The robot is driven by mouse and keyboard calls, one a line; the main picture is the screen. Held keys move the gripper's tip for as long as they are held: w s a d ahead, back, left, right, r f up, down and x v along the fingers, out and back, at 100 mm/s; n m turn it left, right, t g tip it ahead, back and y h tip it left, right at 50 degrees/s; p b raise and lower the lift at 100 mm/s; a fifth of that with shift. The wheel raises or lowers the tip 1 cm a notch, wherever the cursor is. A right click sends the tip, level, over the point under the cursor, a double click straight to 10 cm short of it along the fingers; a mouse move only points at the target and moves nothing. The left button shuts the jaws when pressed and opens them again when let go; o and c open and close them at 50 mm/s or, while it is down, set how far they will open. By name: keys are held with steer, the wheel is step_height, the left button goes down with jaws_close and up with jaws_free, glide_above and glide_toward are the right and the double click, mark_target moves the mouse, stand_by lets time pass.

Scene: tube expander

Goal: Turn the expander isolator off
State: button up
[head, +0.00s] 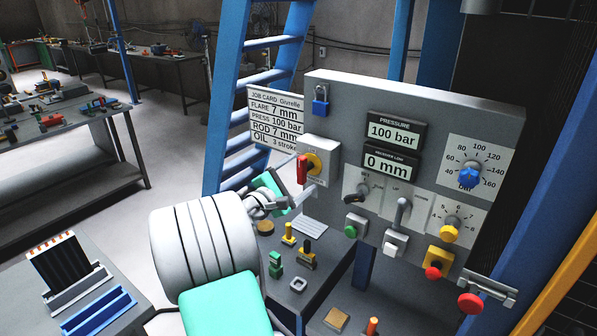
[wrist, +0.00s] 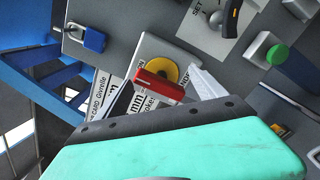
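The isolator is a light grey box (head: 320,150) at the left of the control panel, with a yellow disc (head: 314,162) and a red handle (head: 302,169) that stands roughly upright in the head view. In the wrist view the red handle (wrist: 158,86) lies across the yellow disc (wrist: 188,72). My gripper (head: 304,174) is in front of the isolator, with one finger on each side of the handle. The fingers look apart, and I cannot tell whether they touch the handle. The wrist view shows the gripper (wrist: 162,84) from behind, its palm hiding the lower part.
A blue padlock (head: 320,100) hangs above the isolator. The job card (head: 275,115) is at its left. Small tools (head: 289,235) stand on the shelf below. A blue ladder (head: 266,78) rises behind.

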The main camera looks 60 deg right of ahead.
steer(key=shift+o, duration=0.8)
steer(key=shift+s, duration=0.15)
steer(key=shift+o, duration=1.2)
steer(key=shift+w+a, duration=0.1)
steer(key=shift+w, duration=0.25)
steer(key=w+a, duration=0.1)
steer(key=a, duration=0.5)
steer(key=shift+a, duration=0.4)
steer(key=shift+w+f, duration=0.1)
